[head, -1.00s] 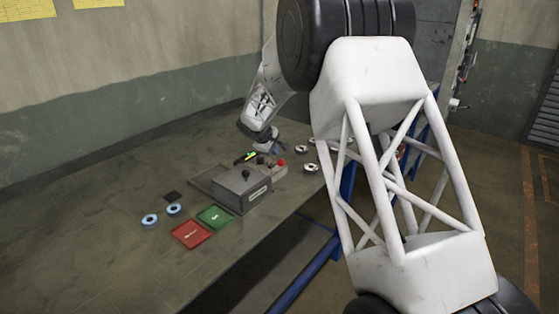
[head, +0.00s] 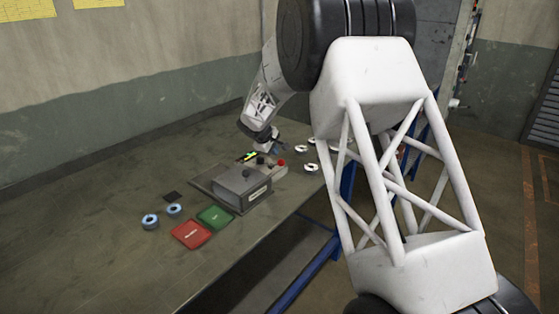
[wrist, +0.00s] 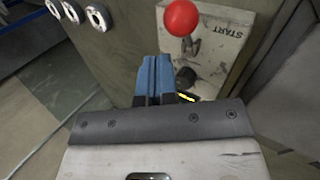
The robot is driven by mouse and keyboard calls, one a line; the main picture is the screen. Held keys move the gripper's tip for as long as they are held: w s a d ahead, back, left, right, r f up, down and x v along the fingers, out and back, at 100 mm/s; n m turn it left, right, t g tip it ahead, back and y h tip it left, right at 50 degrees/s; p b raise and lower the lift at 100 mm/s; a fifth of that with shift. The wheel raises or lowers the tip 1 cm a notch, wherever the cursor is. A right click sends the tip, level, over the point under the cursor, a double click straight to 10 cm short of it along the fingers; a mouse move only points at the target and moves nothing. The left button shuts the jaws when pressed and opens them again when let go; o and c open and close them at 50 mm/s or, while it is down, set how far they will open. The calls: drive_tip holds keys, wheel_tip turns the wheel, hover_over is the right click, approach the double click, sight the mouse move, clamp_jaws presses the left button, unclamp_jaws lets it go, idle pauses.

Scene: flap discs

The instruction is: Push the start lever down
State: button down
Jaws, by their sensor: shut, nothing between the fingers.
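The start lever has a red ball knob (wrist: 181,17) on a thin metal stem, standing up from a pale plate (wrist: 222,32) marked START. In the head view the red knob (head: 282,162) is small, at the right end of the control box by the table edge. My gripper (wrist: 155,62) has blue fingers, closed together and empty. In the wrist view the fingertips lie below and left of the knob, apart from it in the picture. In the head view my gripper (head: 281,149) is just above the knob; the exact gap cannot be told.
A grey machine box (head: 242,188) stands beside the lever, with a green tray (head: 214,217) and a red tray (head: 191,234) in front. Blue discs (head: 150,221) lie at left. Several pale discs (wrist: 98,17) lie near the table edge. A dark round knob (wrist: 186,77) sits near my fingers.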

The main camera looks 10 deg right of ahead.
drive_tip(key=shift+s+d+f, duration=0.25)
drive_tip(key=shift+s+f, duration=0.05)
drive_tip(key=shift+f, duration=0.25)
drive_tip(key=shift+s+d+f, duration=0.25)
drive_tip(key=shift+d+f, duration=0.05)
drive_tip(key=shift+f, duration=0.2)
drive_tip(key=shift+s+d+f, duration=0.25)
drive_tip(key=shift+s+f, duration=0.05)
drive_tip(key=shift+f, duration=0.25)
idle(3.5)
drive_tip(key=shift+w+a+r, duration=0.1)
idle(0.3)
drive_tip(key=shift+w+a+r, duration=0.25)
drive_tip(key=shift+r, duration=0.25)
drive_tip(key=shift+w+a+r, duration=0.2)
drive_tip(key=shift+w+r, duration=0.05)
drive_tip(key=shift+r, duration=0.25)
drive_tip(key=shift+w+a+r, duration=0.25)
drive_tip(key=shift+r, duration=0.25)
drive_tip(key=shift+w+a+r, duration=0.35)
drive_tip(key=shift+r, duration=0.35)
drive_tip(key=shift+w+a+r, duration=0.3)
drive_tip(key=shift+a+r, duration=0.05)
drive_tip(key=shift+r, duration=0.3)
drive_tip(key=shift+w+a+r, duration=0.35)
drive_tip(key=shift+r, duration=0.35)
